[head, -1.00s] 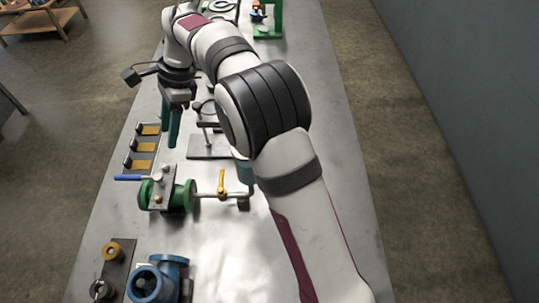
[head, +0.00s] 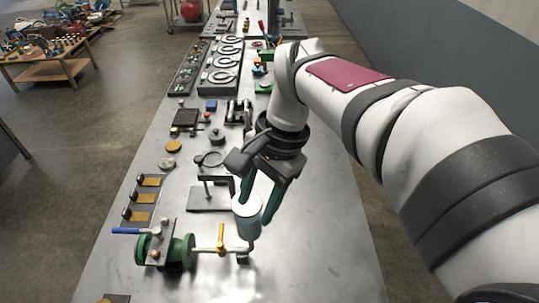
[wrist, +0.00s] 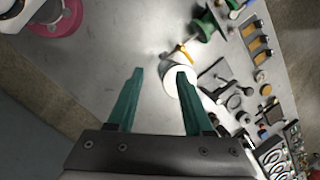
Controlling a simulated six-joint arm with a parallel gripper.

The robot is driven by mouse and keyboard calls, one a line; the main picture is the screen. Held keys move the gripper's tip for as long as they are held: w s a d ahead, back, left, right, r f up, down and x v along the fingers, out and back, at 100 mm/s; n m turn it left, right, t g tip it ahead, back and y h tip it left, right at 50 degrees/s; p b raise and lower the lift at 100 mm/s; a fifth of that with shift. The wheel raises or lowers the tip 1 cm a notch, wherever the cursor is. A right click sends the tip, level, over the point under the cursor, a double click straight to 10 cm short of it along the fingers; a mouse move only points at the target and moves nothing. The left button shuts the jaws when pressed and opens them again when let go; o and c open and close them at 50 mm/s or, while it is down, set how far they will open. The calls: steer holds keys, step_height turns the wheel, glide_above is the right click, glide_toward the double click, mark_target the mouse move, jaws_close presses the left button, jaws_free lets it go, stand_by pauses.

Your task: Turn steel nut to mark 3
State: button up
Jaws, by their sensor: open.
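I cannot pick out the steel nut or its marks for sure in the views at this moment. My gripper (head: 256,210) points down over the bench with its two green fingers apart and nothing visible held between them. In the wrist view the gripper (wrist: 160,72) is also open. A pale cylinder (head: 246,222) stands close to the fingers, and in the wrist view this cylinder (wrist: 176,88) lies partly behind the right finger. A green flanged fitting (head: 180,252) with bolts on its plate and a blue lever sits left of my gripper, joined to a pipe with a yellow handle (head: 221,238).
Yellow pads in black holders (head: 142,198) line the left edge. A grey stand (head: 208,198) is just left of my gripper. Several discs, rings and racks fill the far bench. The bench (head: 325,240) is clear at the right front.

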steer(key=s+d, duration=0.2)
steer(key=shift+s+f+n, duration=0.3)
steer(key=shift+s+f, duration=0.05)
steer(key=s+d+f+n, duration=0.1)
steer(key=s+d+f, duration=0.2)
steer(key=s, duration=0.3)
steer(key=s+d+f+n+h, duration=0.1)
steer(key=s+d+f, duration=0.2)
steer(key=s, duration=0.4)
steer(key=shift+s+d+f+t, duration=0.15)
steer(key=shift+f+t, duration=0.15)
steer(key=shift+f, duration=0.05)
